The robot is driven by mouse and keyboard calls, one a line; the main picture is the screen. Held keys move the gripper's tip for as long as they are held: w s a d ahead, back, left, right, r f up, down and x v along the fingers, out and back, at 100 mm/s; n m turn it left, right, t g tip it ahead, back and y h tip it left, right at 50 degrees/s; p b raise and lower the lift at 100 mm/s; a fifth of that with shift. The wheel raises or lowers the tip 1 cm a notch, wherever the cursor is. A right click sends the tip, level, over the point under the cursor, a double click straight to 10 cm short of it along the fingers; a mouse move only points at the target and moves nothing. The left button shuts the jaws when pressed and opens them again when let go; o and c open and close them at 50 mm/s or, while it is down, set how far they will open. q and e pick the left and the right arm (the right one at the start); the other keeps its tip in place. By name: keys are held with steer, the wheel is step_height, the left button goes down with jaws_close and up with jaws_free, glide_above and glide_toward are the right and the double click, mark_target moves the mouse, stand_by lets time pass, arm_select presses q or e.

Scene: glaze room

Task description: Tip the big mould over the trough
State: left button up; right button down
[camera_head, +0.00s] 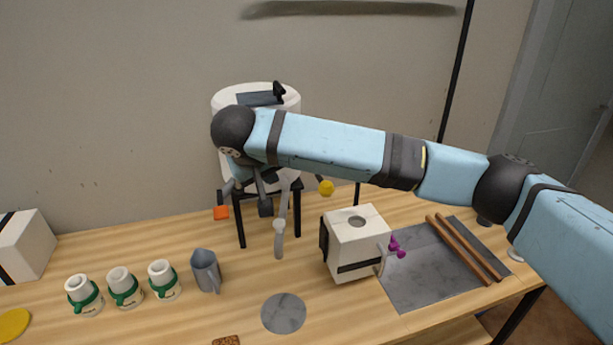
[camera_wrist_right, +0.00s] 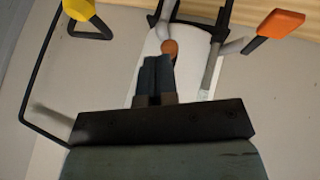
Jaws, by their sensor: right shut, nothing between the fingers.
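The big mould (camera_head: 342,239) is a white block with a round hole in its top, a dark strap and purple knobs on its right side. It stands upright on the table. A grey rectangle (camera_head: 405,278) with two brown rods across it lies right of the mould; I cannot tell whether it is the trough. My right gripper (camera_head: 265,207) is away from the mould, up at the white tank to its left. In the right wrist view its fingers (camera_wrist_right: 155,75) are together and empty, close to an orange-brown knob (camera_wrist_right: 169,47). My left gripper is out of view.
The white tank (camera_head: 287,104) stands on dark legs, with a yellow knob (camera_head: 326,188) and an orange one (camera_head: 221,212) at its sides. A grey jug (camera_head: 204,270), three white cups with green bands (camera_head: 124,288) and a grey disc (camera_head: 283,313) are on the table.

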steer(key=shift+w+d+r+m+h, duration=0.15)
steer(key=shift+d+r+h, duration=0.15)
steer(key=shift+r, duration=0.25)
steer(key=shift+w+d+r+m+h, duration=0.2)
steer(key=shift+d+r, duration=0.1)
steer(key=shift+r, duration=0.25)
steer(key=w+d+f+p, duration=0.2)
steer(key=w+d+f, duration=0.4)
steer(key=d+f, duration=0.1)
steer(key=shift+w+f, duration=0.15)
steer(key=shift+w, duration=0.2)
steer(key=shift+a, duration=0.1)
steer(key=shift+w, duration=0.1)
